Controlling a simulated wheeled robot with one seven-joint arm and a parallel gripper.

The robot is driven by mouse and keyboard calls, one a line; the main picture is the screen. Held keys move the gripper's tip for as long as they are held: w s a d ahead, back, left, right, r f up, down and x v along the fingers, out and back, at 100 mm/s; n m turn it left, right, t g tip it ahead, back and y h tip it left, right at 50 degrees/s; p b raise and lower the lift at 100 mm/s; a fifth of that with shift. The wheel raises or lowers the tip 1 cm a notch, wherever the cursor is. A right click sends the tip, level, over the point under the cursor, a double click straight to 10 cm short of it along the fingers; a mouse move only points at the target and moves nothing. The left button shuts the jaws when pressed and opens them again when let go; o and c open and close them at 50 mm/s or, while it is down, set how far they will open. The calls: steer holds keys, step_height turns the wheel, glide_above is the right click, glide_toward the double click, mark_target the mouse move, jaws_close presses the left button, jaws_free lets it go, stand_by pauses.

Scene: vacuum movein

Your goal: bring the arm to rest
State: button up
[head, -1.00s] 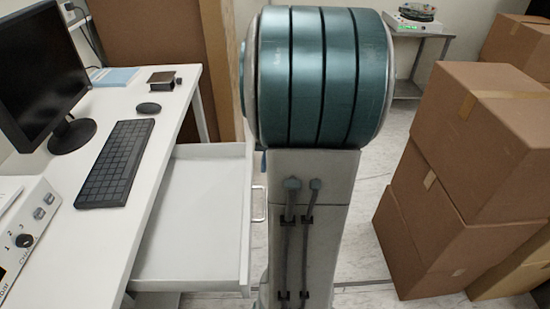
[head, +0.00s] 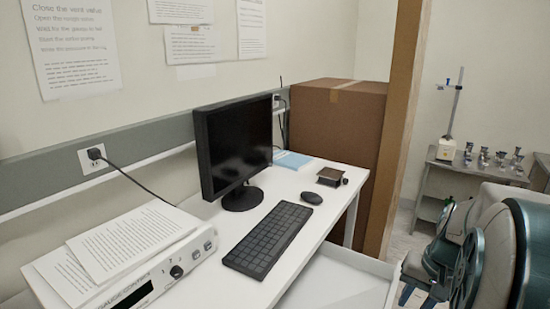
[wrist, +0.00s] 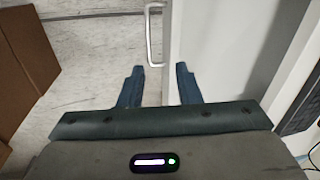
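My arm (head: 490,250) shows at the lower right of the head view, with teal and pale grey links. It stands to the right of the desk, beside the open drawer. Beyond the fingertips are the pale floor, a metal handle (wrist: 149,40) and a light grey panel (wrist: 215,50). I cannot clearly make out the fingers in the head view.
The white desk (head: 240,275) holds a monitor (head: 235,145), a keyboard (head: 268,238), a mouse (head: 311,197) and a control box (head: 170,268). A white drawer (head: 345,285) is pulled out below it. Brown boxes (wrist: 25,50) stand left in the wrist view. A side table (head: 470,170) stands behind.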

steer(key=s+a+r+n+t, duration=0.1)
steer(key=s+a+n, duration=0.2)
steer(key=a, duration=0.6)
steer(key=s+a+r+n+h, duration=0.1)
steer(key=s+a+n, duration=0.2)
steer(key=a, duration=0.6)
steer(key=shift+s+a+n+t, duration=0.3)
steer(key=shift+a+t, duration=0.05)
steer(key=shift+t, duration=0.05)
